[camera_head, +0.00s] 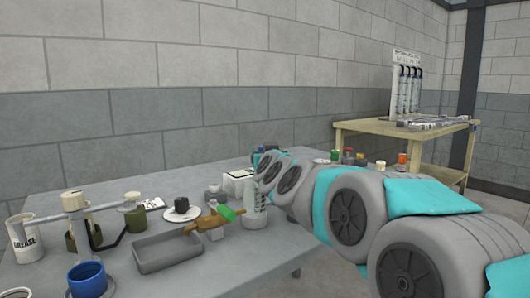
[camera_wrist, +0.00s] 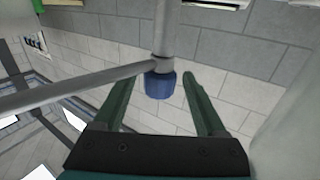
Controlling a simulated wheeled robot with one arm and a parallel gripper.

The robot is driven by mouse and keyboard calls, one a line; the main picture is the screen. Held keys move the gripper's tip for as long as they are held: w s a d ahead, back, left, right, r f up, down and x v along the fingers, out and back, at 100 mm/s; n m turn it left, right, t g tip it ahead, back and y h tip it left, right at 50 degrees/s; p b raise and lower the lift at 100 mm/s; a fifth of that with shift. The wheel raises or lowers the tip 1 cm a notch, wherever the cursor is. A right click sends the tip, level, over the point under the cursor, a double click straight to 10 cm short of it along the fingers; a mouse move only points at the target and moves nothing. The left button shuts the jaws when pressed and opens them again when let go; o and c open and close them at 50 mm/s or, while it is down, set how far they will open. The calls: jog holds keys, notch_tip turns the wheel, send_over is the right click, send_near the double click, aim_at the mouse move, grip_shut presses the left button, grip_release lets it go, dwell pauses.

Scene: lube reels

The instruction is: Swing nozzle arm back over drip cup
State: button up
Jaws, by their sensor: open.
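A blue cup (camera_head: 87,280) stands in front of the post; I cannot tell which cup is the drip cup. In the wrist view my gripper (camera_wrist: 162,76) is open, with a blue-ended fitting (camera_wrist: 160,86) on grey pipes (camera_wrist: 80,85) appearing between its fingers. Contact is unclear. My gripper's tips are hard to make out in the head view.
A grey tray (camera_head: 140,259), a grease can (camera_head: 22,240), a black knob-like piece (camera_head: 181,205) and a white ribbed cylinder (camera_head: 255,218) crowd the table. My arm covers its right side. A wooden bench (camera_head: 385,128) stands farther back at right.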

jog(key=s, duration=0.7)
jog(key=shift+s+d+b, duration=0.35)
jog(key=shift+b, duration=0.1)
jog(key=shift+c, duration=0.4)
